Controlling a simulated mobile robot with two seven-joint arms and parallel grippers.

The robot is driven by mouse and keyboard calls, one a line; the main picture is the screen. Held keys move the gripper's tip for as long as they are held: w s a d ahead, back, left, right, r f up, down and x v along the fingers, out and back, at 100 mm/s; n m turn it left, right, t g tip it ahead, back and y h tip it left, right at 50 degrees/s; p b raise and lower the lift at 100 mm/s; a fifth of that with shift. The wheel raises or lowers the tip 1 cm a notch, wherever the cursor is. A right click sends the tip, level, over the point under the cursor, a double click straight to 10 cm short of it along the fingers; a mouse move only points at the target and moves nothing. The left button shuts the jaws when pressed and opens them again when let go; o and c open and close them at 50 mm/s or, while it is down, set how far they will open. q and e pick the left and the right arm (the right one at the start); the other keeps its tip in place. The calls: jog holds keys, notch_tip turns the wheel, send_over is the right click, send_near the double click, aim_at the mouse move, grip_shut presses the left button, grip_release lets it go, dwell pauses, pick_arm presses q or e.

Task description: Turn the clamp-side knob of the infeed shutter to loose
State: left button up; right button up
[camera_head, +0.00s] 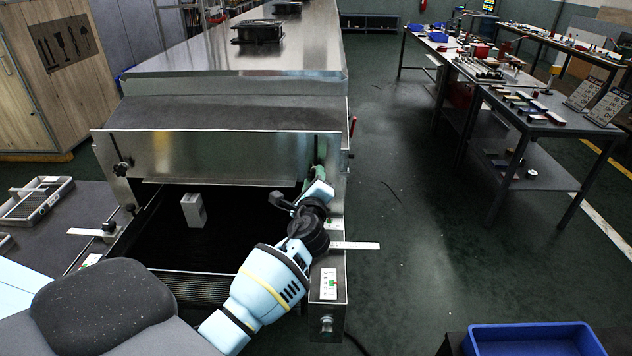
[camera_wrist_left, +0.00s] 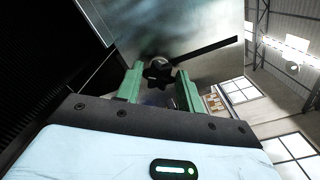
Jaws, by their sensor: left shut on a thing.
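The infeed shutter (camera_head: 225,156) is a metal plate across the dryer's mouth. In the wrist view a dark star-shaped knob (camera_wrist_left: 157,75) sits between the two green fingers of my left gripper (camera_head: 318,178). The gripper is shut on this knob at the shutter's right end; in the head view the gripper and wrist hide the knob. Another dark knob (camera_head: 122,168) shows at the shutter's left end, with nothing near it. I cannot read the knob's turn or any loose mark. My right gripper is not in view.
A light grey block (camera_head: 193,211) stands on the dark belt below the shutter. A small panel (camera_head: 329,284) and a flat metal strip (camera_head: 356,245) lie close to my left arm. A blue bin (camera_head: 535,340) is at the lower right. The floor right of the dryer is mostly clear.

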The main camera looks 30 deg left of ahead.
pick_arm(q)
jog(key=n, duration=0.2)
jog(key=n+b, duration=0.1)
jog(key=n, duration=0.1)
jog(key=n+b, duration=0.1)
jog(key=n, duration=0.1)
jog(key=shift+f+n, duration=0.3)
jog(key=shift+f, duration=0.05)
jog(key=n+b, duration=0.1)
jog(key=n, duration=0.2)
jog(key=shift+r+n, duration=0.1)
jog(key=shift+n, duration=0.9)
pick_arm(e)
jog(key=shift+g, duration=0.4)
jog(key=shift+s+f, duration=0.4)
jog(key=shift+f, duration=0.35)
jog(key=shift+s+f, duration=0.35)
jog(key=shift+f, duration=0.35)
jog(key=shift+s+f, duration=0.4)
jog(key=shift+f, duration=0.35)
pick_arm(q)
jog(key=shift+b, duration=0.3)
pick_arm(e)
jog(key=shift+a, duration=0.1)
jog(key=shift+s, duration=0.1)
pick_arm(q)
jog(key=o, duration=1)
jog(key=shift+c, duration=0.2)
